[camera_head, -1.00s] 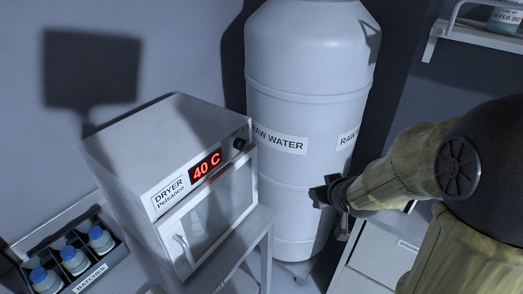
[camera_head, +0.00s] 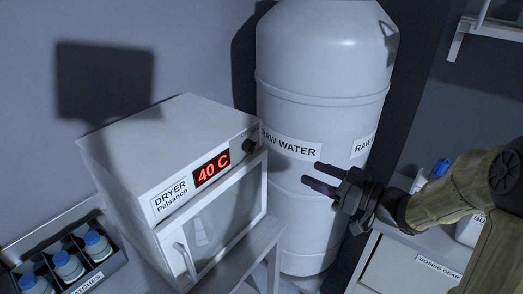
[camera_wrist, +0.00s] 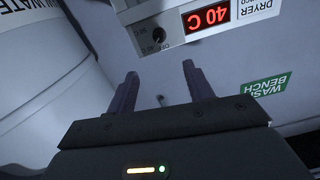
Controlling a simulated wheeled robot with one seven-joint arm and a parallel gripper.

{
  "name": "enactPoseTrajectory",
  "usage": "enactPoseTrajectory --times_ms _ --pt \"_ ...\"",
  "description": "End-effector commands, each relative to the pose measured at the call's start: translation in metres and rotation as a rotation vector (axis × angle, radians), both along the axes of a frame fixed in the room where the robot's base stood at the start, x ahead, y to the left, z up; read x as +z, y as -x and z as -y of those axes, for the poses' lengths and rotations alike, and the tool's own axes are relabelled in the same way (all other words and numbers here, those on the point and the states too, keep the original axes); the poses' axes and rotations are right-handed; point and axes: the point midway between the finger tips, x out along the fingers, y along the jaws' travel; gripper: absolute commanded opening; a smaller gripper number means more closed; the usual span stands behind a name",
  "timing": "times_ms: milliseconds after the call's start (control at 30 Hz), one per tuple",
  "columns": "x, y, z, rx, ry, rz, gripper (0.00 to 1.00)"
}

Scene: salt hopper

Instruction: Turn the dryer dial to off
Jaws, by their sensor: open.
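The dryer (camera_head: 150,140) is a white box on a stand, with a red display reading 40 C (camera_head: 212,169). Its small black dial (camera_head: 249,146) sits right of the display, near the front's upper right corner. In the wrist view the dryer appears upside down, with the dial (camera_wrist: 158,36) beyond my fingertips. My gripper (camera_head: 311,173) is open and empty, to the right of the dial and in front of the water tank, its fingers pointing left towards the dryer. It also shows in the wrist view (camera_wrist: 160,75). The dial is apart from the fingers.
A tall white RAW WATER tank (camera_head: 318,105) stands behind and right of the dryer. A crate (camera_head: 88,284) of blue-capped bottles is at the lower left. A bench labelled DOSING GEAR (camera_head: 405,275) is at the lower right. A green wash bench sign (camera_wrist: 265,85) shows in the wrist view.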

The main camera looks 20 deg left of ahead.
Motion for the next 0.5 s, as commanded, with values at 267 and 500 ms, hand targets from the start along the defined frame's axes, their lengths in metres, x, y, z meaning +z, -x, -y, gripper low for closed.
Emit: enactPoseTrajectory --times_ms 267,500 --pt "0.001 -0.003 -0.008 0.000 0.000 0.001 0.52" --pt "0.002 -0.015 -0.040 0.001 0.001 0.000 0.52"
